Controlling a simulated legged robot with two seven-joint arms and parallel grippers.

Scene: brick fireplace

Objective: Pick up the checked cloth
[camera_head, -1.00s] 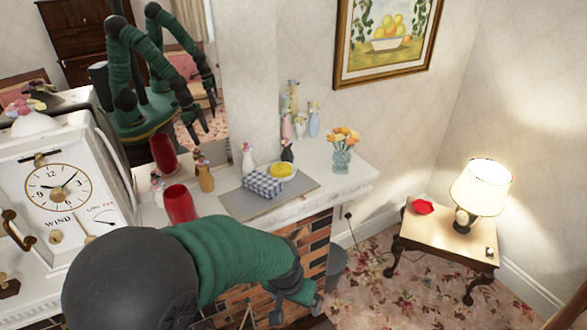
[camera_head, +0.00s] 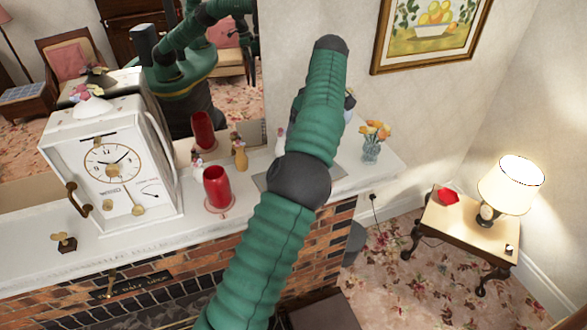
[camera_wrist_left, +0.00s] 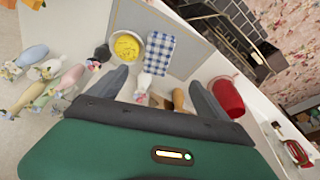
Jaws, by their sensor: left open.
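The blue-and-white checked cloth (camera_wrist_left: 160,52) lies on the grey mat (camera_wrist_left: 203,48), beside a round white dish (camera_wrist_left: 118,60) holding something yellow (camera_wrist_left: 126,46). In the head view my green arm hides the cloth, and only an edge of the mat shows. In the left wrist view my left gripper (camera_wrist_left: 158,78) has its fingers apart, with the cloth beyond the fingertips, not between them. A small white figurine (camera_wrist_left: 143,86) shows between the fingers. In the head view my left gripper is hidden. My right gripper does not show.
A red vase (camera_head: 217,188) and figurines (camera_head: 239,152) stand on the white mantel (camera_head: 130,250). The big white clock (camera_head: 110,165) is at left, a flower vase (camera_head: 371,150) at right. A mirror (camera_head: 235,95) backs the mantel.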

